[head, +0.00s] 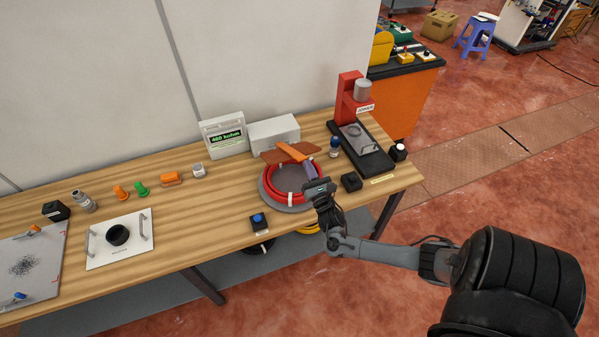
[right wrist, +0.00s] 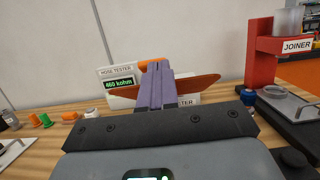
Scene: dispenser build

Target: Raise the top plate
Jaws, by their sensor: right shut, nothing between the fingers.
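A white square plate (head: 137,224) with two metal handles and a black ring (head: 117,236) lies on the left half of the bench. Another plate with a handle (head: 360,140) lies on the base of the red joiner (head: 348,98), which also shows in the right wrist view (right wrist: 264,60). I cannot tell which one is the top plate. My right gripper (head: 309,170) is over the right side of the red hose coil, away from both plates. Its purple fingers (right wrist: 155,85) are shut and empty. My left gripper is out of view.
The red hose coil (head: 268,192) lies on a round grey base. A brown and orange flat piece (head: 272,156) shows above it, before the hose tester (head: 224,137).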

